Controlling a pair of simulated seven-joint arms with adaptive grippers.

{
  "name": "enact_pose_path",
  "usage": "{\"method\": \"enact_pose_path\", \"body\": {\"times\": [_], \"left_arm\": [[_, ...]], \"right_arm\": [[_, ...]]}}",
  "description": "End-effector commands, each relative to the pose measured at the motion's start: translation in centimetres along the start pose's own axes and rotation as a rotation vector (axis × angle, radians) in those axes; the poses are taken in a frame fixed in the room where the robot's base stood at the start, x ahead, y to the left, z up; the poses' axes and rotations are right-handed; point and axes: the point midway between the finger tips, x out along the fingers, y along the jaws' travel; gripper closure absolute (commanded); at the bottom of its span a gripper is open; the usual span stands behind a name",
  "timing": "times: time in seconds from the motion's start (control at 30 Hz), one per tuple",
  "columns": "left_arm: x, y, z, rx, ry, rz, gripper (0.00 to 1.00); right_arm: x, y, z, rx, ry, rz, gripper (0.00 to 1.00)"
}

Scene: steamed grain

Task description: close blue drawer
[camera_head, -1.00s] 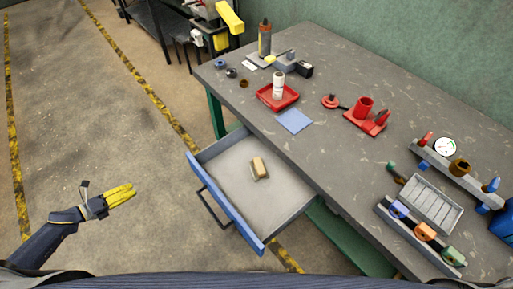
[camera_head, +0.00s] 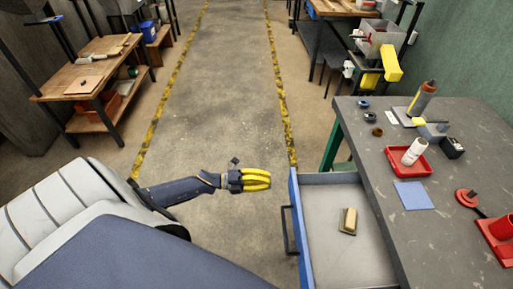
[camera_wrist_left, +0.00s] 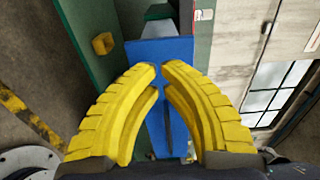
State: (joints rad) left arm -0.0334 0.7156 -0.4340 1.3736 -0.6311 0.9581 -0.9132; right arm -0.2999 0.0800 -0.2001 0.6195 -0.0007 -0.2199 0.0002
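The blue drawer (camera_head: 304,230) is pulled out from the grey workbench. Its blue front faces left and has a dark bar handle (camera_head: 288,232). A tan block (camera_head: 348,220) lies inside on the light drawer floor. My left gripper (camera_head: 270,180) has yellow fingers and is just left of the far end of the drawer front, apparently without touching it. In the left wrist view, the fingertips (camera_wrist_left: 161,70) nearly meet, with only a thin gap and nothing between them. A blue panel (camera_wrist_left: 160,50), apparently the drawer front, is behind them. My right gripper is out of view.
The workbench (camera_head: 440,195) holds a red tray (camera_head: 420,168) with a white bottle, a blue sheet (camera_head: 412,195) and other tools. A wooden shelf table (camera_head: 88,65) stands at the far left. The floor aisle left of the drawer is clear.

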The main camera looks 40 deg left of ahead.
Motion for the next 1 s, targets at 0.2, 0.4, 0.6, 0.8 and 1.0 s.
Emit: {"method": "enact_pose_path", "body": {"times": [0.2,0.4,0.6,0.8,1.0], "left_arm": [[3.6,-0.1,0.0,0.001,0.000,-0.002,1.00],[5.7,0.0,0.0,0.000,-0.001,0.001,1.00],[6.7,0.0,0.1,0.001,-0.001,0.001,1.00],[7.0,0.1,0.0,0.001,-0.001,0.002,1.00],[6.9,0.1,0.0,0.000,-0.001,0.002,1.00]], "right_arm": [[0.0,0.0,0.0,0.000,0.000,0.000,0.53],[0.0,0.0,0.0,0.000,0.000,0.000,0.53],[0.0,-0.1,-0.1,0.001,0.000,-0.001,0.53],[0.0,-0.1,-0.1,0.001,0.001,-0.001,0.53],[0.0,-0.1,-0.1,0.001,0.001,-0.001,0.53]]}}
